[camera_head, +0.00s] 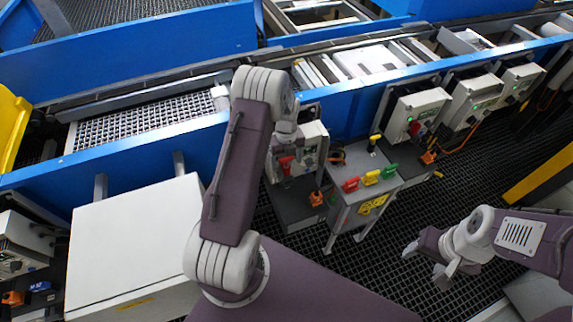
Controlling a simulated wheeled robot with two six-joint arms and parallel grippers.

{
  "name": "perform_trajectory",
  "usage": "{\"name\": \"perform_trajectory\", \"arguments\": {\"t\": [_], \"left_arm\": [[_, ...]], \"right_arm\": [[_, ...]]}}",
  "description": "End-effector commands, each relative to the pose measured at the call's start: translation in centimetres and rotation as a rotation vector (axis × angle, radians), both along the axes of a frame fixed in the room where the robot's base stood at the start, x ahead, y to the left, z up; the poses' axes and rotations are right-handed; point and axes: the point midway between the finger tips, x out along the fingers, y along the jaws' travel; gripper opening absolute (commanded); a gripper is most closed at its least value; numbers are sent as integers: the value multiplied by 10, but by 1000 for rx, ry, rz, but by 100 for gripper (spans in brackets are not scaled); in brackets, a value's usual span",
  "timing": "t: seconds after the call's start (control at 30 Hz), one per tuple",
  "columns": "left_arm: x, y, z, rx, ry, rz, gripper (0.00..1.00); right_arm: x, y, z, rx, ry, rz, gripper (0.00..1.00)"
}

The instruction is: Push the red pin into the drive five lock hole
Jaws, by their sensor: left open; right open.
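A grey stand (349,214) in the middle has a small red piece (351,184), a yellow one (371,177) and a green one (390,170) along its top front edge. The red one may be the red pin; its shape is too small to tell. Which drive is drive five, and its lock hole, I cannot make out. My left gripper (286,140) is at the end of the raised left arm, in front of a drive box (313,146) and left of the stand. Its fingers are hard to see; it is open. My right gripper (427,259) is open and empty, low over the dark grating, right of the stand.
More drive boxes (417,108) (474,98) (520,80) line the blue conveyor side (348,112). A black and yellow piece (374,140) stands at the stand's back. A white cabinet (130,245) fills the lower left.

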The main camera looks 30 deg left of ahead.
Motion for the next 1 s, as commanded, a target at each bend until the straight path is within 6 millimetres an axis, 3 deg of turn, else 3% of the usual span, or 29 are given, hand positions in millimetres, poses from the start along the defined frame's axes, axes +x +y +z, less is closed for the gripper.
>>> {"name": "perform_trajectory", "arguments": {"t": [0.2,0.33,1.0], "left_arm": [[1,0,46,2,-6,0,76],[1,0,63,0,-3,0,76],[0,0,67,0,-1,0,76]], "right_arm": [[0,0,-12,0,0,0,61],[0,0,-14,0,0,0,61],[0,0,-14,0,0,0,61]]}}
